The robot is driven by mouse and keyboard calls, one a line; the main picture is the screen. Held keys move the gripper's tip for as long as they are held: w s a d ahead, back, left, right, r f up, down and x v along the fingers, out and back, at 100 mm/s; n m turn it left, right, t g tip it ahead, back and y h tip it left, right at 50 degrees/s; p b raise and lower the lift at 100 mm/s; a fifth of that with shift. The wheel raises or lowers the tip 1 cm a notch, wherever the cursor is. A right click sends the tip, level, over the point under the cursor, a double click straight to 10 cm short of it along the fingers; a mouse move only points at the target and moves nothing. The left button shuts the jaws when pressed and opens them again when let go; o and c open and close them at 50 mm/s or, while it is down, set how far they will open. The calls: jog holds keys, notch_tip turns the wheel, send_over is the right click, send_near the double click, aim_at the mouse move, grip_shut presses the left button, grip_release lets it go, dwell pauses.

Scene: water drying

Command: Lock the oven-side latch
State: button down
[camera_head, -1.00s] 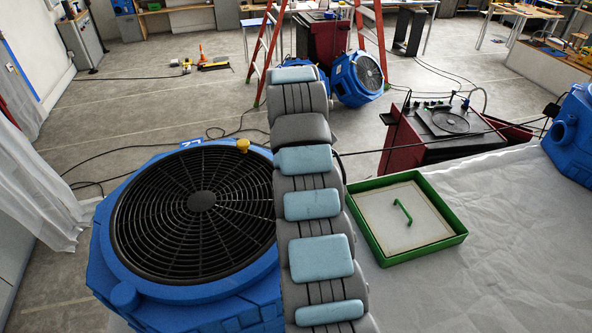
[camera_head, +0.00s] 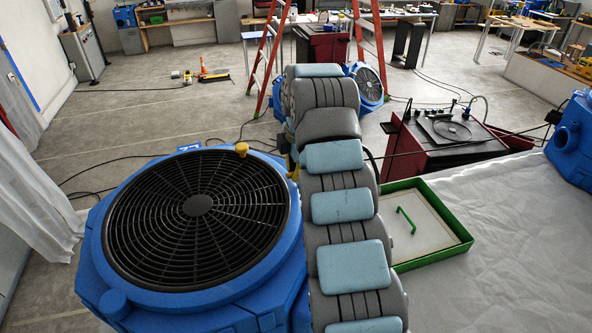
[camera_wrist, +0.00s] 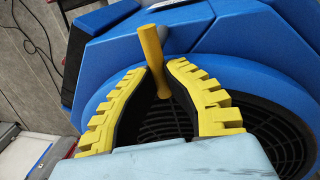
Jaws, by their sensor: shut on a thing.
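A large blue fan (camera_head: 95,255) with a round black grille fills the lower left of the head view. A yellow knob (camera_head: 241,149) stands on its far rim, apart from my arm. In the wrist view, my gripper (camera_wrist: 160,70) has its yellow-ridged fingers closed around a yellow handle (camera_wrist: 151,48) on the blue housing (camera_wrist: 225,45). The handle stands at the grille's edge and leans slightly. In the head view my arm hides most of the gripper. I cannot tell from the frames whether this handle is the oven-side latch.
A green-rimmed tray (camera_head: 462,238) with a green handle lies right of my arm on a pale sheet (camera_head: 510,280). A red machine (camera_head: 440,145) stands behind it. A red ladder (camera_head: 268,65) and another blue fan (camera_head: 368,85) stand farther back. Cables cross the floor.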

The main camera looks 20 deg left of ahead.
jog(key=shift+f, duration=0.1)
jog(key=c, duration=1)
grip_release()
jog(key=shift+s, duration=0.1)
jog(key=shift+c, duration=0.2)
notch_tip(320, 180, up, 7)
jog(key=d, duration=0.1)
jog(key=shift+s+r, duration=0.2)
jog(key=shift+s, duration=0.25)
